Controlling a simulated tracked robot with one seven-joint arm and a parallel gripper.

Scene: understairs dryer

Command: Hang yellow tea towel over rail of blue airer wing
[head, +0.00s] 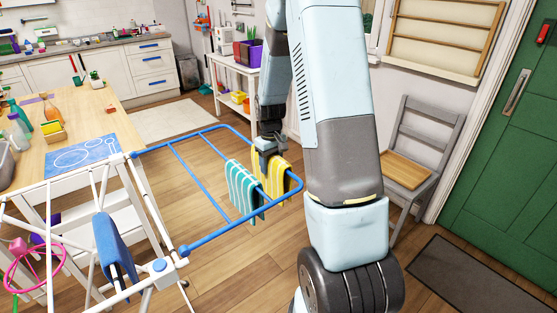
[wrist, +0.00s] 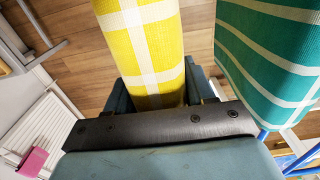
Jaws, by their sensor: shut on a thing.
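The yellow tea towel (head: 279,181) with white stripes hangs at the outer rail of the blue airer wing (head: 205,240) in the head view. It appears draped over that rail, with cloth on both sides; the rail under it is hidden. My gripper (head: 266,155) is at the towel's top, shut on it. In the wrist view the yellow towel (wrist: 145,45) runs between the fingers of my gripper (wrist: 160,88). A teal and white striped towel (head: 242,190) hangs over the neighbouring rail, to the left. It also shows at the right in the wrist view (wrist: 270,55).
The white airer frame (head: 150,200) stands at the left, with a blue cloth (head: 112,242) on it. A wooden worktop (head: 110,125) with bottles lies behind. A grey chair (head: 425,150) stands right, near the green door (head: 510,150).

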